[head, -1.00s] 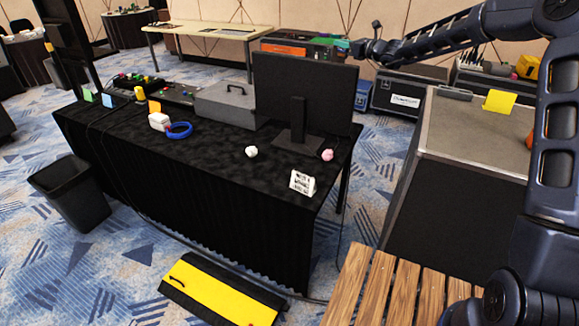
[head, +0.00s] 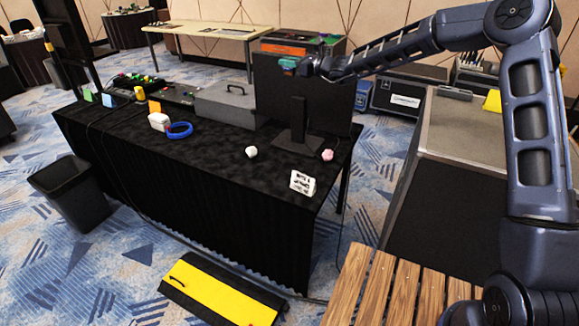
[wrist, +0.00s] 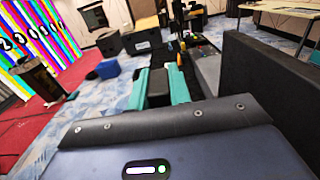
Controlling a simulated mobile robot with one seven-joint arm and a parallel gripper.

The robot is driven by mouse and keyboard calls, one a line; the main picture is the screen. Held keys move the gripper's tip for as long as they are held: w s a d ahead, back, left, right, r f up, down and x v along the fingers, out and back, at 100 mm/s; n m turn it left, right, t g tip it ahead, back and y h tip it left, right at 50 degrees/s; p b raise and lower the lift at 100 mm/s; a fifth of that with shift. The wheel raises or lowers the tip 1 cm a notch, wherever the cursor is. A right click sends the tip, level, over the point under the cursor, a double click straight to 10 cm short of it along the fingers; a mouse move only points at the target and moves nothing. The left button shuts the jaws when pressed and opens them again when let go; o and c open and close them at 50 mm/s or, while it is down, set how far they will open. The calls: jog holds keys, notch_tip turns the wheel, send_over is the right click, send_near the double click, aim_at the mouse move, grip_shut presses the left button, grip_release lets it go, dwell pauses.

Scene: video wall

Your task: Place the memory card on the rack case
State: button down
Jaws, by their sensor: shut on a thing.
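My gripper (head: 287,64), with teal fingers, is raised in front of the upper part of the black monitor in the head view. In the wrist view its fingers (wrist: 158,87) are closed on a small dark thing (wrist: 158,80), which I take to be the memory card. Its far end is hard to make out, and the card is too small to tell in the head view. A large grey-topped case (head: 455,125) stands at the right, apart from my gripper. A grey case with a handle (head: 225,105) lies on the black table. I cannot tell which is the rack case.
The monitor (head: 335,90) stands on the black-draped table (head: 215,155), with a blue ring (head: 179,131), crumpled paper (head: 251,152) and a sign (head: 302,184). A wooden slatted top (head: 390,290) is at the front. A yellow-topped board (head: 220,292) lies on the carpet.

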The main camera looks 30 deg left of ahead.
notch_tip(320, 180, down, 23)
jog(key=shift+r, duration=0.15)
notch_tip(320, 180, down, 20)
jog(key=shift+r, duration=0.25)
dwell(0.4)
jog(key=shift+f, duration=0.15)
jog(key=c, duration=1.3)
grip_release()
jog(key=d, duration=1)
jog(key=shift+s+d+f, duration=0.1)
jog(key=shift+d+f, duration=0.05)
jog(key=shift+d, duration=0.25)
